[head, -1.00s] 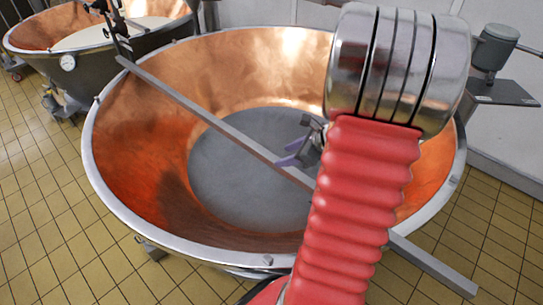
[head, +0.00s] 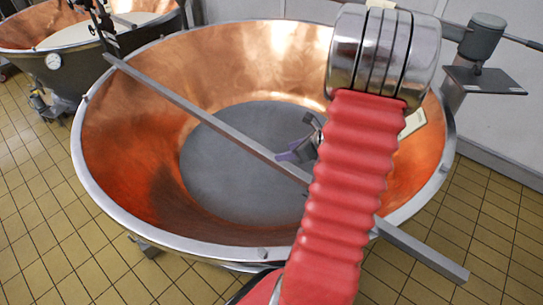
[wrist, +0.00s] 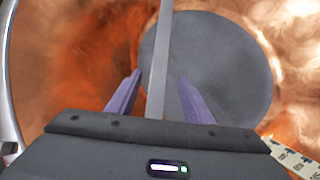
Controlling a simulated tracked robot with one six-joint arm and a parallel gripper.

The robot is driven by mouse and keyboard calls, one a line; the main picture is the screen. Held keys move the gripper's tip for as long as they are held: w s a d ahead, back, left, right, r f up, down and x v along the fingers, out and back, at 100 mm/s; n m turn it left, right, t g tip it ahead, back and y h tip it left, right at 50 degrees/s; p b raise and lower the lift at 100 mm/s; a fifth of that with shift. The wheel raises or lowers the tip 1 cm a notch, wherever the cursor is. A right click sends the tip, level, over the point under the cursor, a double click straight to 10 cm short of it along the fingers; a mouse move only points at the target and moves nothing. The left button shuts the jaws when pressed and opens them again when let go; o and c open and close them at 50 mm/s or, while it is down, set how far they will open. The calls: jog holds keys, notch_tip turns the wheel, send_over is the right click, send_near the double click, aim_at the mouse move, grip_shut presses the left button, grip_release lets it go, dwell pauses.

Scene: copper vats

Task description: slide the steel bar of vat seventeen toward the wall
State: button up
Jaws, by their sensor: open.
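The steel bar (head: 205,118) lies straight across the rim of the large copper vat (head: 112,208), and its right end sticks out past the rim over the floor. My gripper (head: 285,155), with purple fingers, is over the vat by the middle of the bar, partly hidden by my red arm. In the wrist view the bar (wrist: 160,55) runs between the two spread fingers of my gripper (wrist: 159,78), with a gap on both sides. I cannot tell whether the fingertips reach down to the bar's height. The vat number is not readable.
A second vat (head: 52,70) with pale contents and a dial stands at the back left. A grey post with a plate (head: 485,80) stands at the right, by the white wall (head: 515,120). Tiled floor (head: 40,230) is clear at the front left.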

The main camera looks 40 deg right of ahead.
aim_at(272, 156)
jog(key=x, duration=1)
jog(key=shift+w+f, duration=0.25)
jog(key=shift+f, duration=0.1)
jog(key=shift+c, duration=0.5)
grip_shut()
jog(key=shift+d, duration=0.1)
